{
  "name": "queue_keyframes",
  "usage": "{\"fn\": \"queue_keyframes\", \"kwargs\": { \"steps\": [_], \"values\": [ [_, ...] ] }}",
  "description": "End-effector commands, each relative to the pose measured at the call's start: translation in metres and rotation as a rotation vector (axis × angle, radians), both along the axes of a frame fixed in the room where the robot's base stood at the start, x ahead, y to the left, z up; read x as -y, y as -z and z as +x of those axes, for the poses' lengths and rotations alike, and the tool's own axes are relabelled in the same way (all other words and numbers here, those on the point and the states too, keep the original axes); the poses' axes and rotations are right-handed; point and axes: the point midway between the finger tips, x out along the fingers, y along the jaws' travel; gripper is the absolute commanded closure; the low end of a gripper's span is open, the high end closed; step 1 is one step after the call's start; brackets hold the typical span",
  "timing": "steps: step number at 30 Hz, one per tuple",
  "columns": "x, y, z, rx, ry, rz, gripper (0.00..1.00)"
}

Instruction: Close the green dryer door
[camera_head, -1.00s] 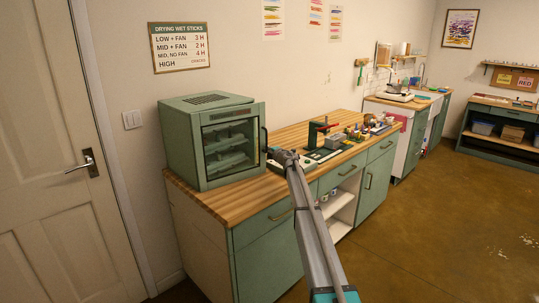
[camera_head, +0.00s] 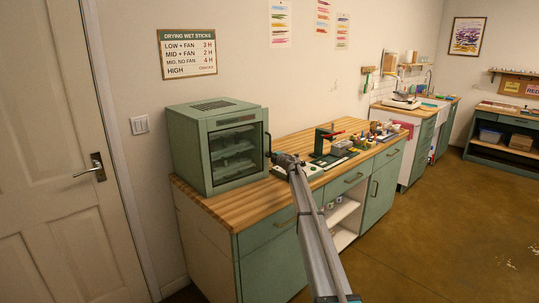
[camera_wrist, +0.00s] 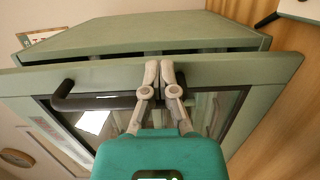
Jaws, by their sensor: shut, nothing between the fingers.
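The green dryer (camera_head: 195,150) stands on the wooden counter. Its green-framed glass door (camera_head: 237,186) looks nearly flush in the head view. In the wrist view, a dark gap shows between the dryer body (camera_wrist: 150,36) and the door frame (camera_wrist: 235,70), so the door looks slightly ajar. In the head view my gripper (camera_head: 274,156) is at the door's right side.
The wooden counter (camera_head: 218,205) runs right, with a red-handled press (camera_head: 325,140) and several small items on it. Green drawers and cabinets are below. A white door (camera_head: 45,170) is at the left. The floor (camera_head: 440,220) to the right is clear.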

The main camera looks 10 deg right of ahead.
Motion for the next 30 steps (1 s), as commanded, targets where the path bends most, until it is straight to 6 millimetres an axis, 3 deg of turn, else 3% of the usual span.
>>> {"fn": "queue_keyframes", "kwargs": {
  "steps": [1, 10, 21, 30],
  "values": [
    [-0.009, 0.001, -0.006, 0.000, -0.017, -0.002, 1.00],
    [0.004, 0.000, -0.032, 0.000, -0.014, 0.000, 1.00],
    [0.069, 0.000, -0.057, 0.000, -0.004, 0.001, 1.00],
    [0.097, -0.001, -0.069, 0.000, -0.003, 0.002, 1.00]
  ]
}}
